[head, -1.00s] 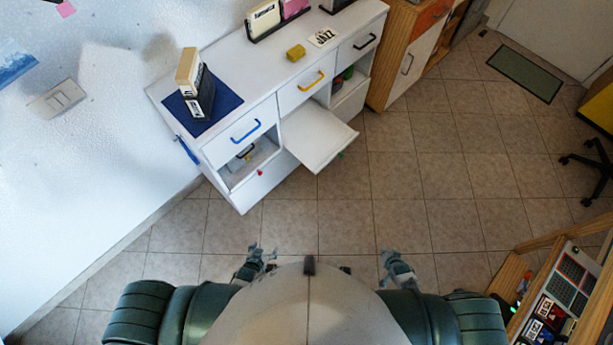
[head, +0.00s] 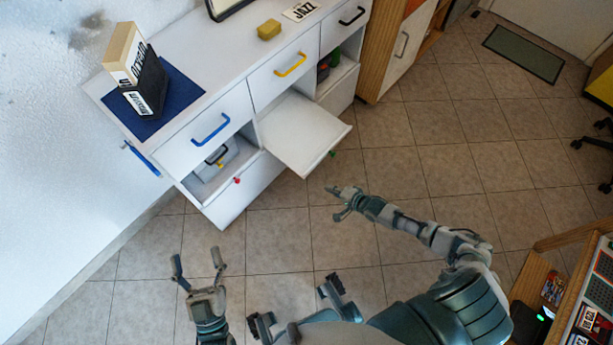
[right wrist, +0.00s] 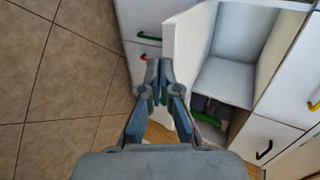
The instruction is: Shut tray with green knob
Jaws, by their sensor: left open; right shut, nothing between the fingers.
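The white tray (head: 303,135) is pulled out from the cabinet, and its green knob (head: 332,153) shows at its outer edge. My right gripper (head: 337,203) is shut and empty, just in front of and below the knob in the head view. In the right wrist view the gripper's closed tips (right wrist: 158,68) overlap the tray's pale side (right wrist: 182,70). A green spot (right wrist: 163,100) shows between the fingers; I cannot tell whether it is the knob. My left gripper (head: 198,261) is open and empty over the floor, left of the tray.
The white cabinet (head: 232,75) has drawers with blue (head: 211,129), yellow (head: 290,65) and black handles. Left of the tray is an open compartment with a red knob (head: 237,181). A desk (head: 560,300) stands at the lower right. The floor between is clear.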

